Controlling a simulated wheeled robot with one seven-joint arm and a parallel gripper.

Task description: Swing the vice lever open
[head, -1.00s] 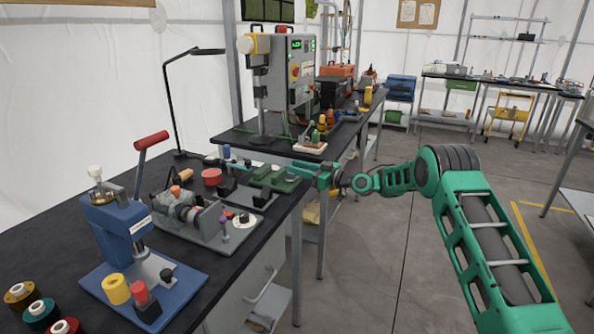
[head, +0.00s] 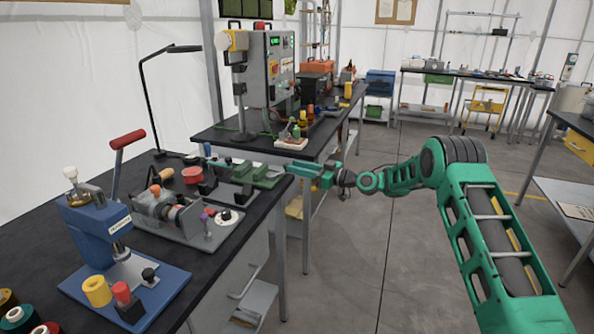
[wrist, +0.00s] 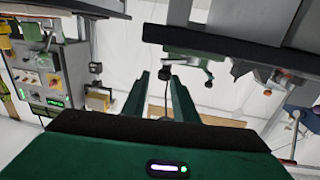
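A low green vice-like block (head: 262,178) sits near the right edge of the black workbench (head: 60,232) in the head view. I cannot clearly pick out its lever there. My gripper (head: 300,169) is level with the block, just to its right at the bench edge; I cannot tell whether they touch. A green part (wrist: 188,54) hangs from the dark bench surface above the fingers there, perhaps the same vice.
A blue press (head: 95,235) with a red-handled lever and a grey fixture (head: 165,215) stand left of the block. A lamp (head: 143,100) rises behind. A second bench with a grey machine (head: 268,70) stands beyond. Floor to the right is open.

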